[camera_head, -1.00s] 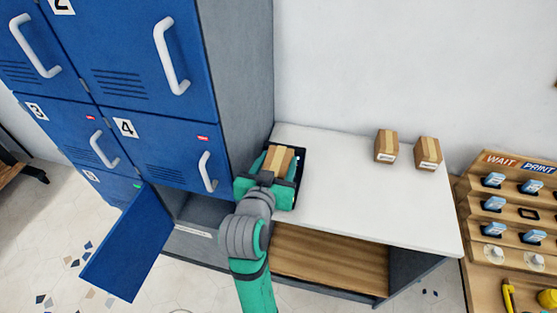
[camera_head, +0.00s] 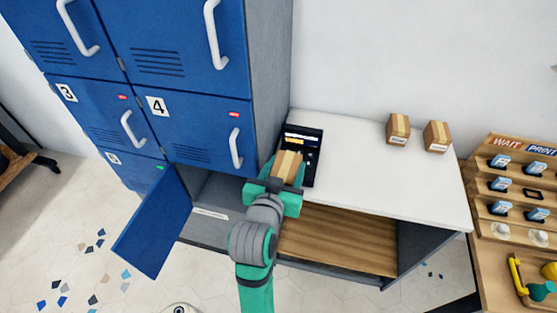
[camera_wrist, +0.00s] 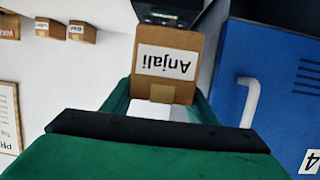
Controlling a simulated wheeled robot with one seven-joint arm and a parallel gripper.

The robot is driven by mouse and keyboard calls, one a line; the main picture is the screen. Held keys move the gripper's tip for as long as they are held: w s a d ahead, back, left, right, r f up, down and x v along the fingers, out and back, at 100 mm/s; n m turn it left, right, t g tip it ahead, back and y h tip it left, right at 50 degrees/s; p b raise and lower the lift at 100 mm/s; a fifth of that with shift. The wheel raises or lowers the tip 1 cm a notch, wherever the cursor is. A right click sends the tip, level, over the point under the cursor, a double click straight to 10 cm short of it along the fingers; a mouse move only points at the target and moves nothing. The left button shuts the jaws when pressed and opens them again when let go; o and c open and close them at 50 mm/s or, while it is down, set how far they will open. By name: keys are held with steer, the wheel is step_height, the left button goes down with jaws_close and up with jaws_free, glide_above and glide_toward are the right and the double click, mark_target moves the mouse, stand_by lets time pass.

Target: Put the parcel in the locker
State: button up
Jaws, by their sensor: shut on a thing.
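My gripper (camera_head: 286,170) is shut on a brown cardboard parcel (camera_head: 288,163) with a pale tape strip, held near the left front edge of the white counter. In the wrist view the parcel (camera_wrist: 168,60) sits between the green fingers, with a white label reading "Anjali", upside down. The blue locker bank (camera_head: 190,120) stands to the left. One bottom-row compartment (camera_head: 215,195) is open, its blue door (camera_head: 153,222) swung out to the left. The open compartment lies left of my gripper. Its deep inside is partly hidden.
A dark screen terminal (camera_head: 303,150) stands on the white counter (camera_head: 375,170), beside the locker. Two more parcels (camera_head: 398,128) (camera_head: 437,137) stand at the counter's back. A wooden rack marked WAIT and PRINT (camera_head: 520,190) is at right. Locker doors 3 and 4 are closed.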

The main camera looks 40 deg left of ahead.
steer(key=w+d+f+m+h, duration=0.2)
steer(key=w+d+f, duration=0.1)
steer(key=d+f, duration=1)
steer(key=w+d+f+m+t+h, duration=0.1)
steer(key=w+d+f+m+h, duration=0.1)
steer(key=d+f, duration=1.1)
steer(key=w+d+f+m+t+h, duration=0.1)
steer(key=w+d+f+m+h, duration=0.1)
steer(key=d+f, duration=1.1)
steer(key=shift+w+d+f+h, duration=0.2)
steer(key=shift+w+d+h, duration=0.4)
steer(key=shift+w+d, duration=0.2)
steer(key=shift+d, duration=0.1)
